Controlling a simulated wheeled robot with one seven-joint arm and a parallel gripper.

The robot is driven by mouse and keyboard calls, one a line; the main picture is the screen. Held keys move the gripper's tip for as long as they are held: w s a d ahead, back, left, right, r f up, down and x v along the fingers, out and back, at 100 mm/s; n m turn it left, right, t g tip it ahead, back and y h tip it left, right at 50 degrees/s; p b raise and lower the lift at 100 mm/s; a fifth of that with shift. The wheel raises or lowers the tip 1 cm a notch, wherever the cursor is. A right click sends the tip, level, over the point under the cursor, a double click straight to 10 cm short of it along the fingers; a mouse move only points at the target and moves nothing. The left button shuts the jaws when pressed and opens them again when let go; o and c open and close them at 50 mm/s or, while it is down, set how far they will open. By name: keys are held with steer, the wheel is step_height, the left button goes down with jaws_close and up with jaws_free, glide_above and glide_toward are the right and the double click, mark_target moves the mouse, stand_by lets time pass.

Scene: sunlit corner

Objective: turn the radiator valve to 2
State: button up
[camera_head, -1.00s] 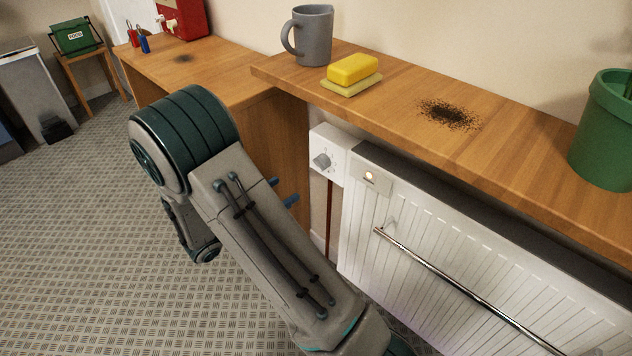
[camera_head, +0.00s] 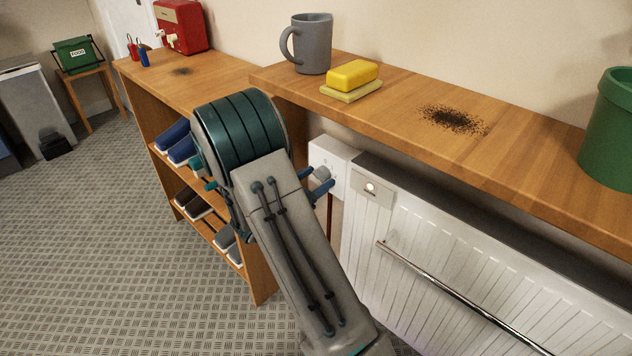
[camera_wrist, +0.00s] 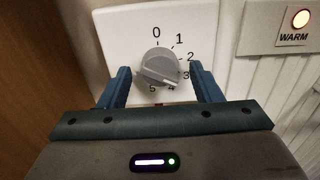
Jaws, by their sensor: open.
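The radiator valve is a white plate (camera_wrist: 205,25) with a round grey knob (camera_wrist: 160,64) and printed marks from 0 to 5. A raised ridge on the knob slants down to the right, its end near 3 and 4; I cannot tell the exact setting. My gripper (camera_wrist: 160,70) is open, with one blue finger on each side of the knob; contact is not clear. In the head view, my gripper (camera_head: 312,186) is at the valve plate (camera_head: 330,152), and the knob (camera_head: 322,173) is partly hidden.
The white radiator (camera_head: 440,260) with a chrome rail (camera_head: 440,284) stands right of the valve. Its WARM lamp (camera_wrist: 301,18) is lit. A wooden shelf (camera_head: 400,100) overhangs, bearing a grey mug (camera_head: 314,45), a yellow sponge (camera_head: 353,74) and a green pot (camera_head: 610,130). A shoe rack (camera_head: 262,275) stands left.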

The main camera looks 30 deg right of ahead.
steer(key=shift+d, duration=0.1)
steer(key=c, duration=1)
steer(key=shift+r+n+p, duration=0.15)
steer(key=shift+n+p, duration=0.15)
steer(key=shift+p, duration=0.8)
steer(key=n+p, duration=0.3)
steer(key=p, duration=0.1)
steer(key=shift+r+p, duration=0.2)
steer(key=shift+p, duration=0.2)
steer(key=n+p, duration=0.3)
steer(key=shift+f, duration=0.15)
steer(key=shift+f+n+p, duration=0.15)
steer(key=shift+n+p, duration=0.45)
steer(key=shift+p, duration=0.3)
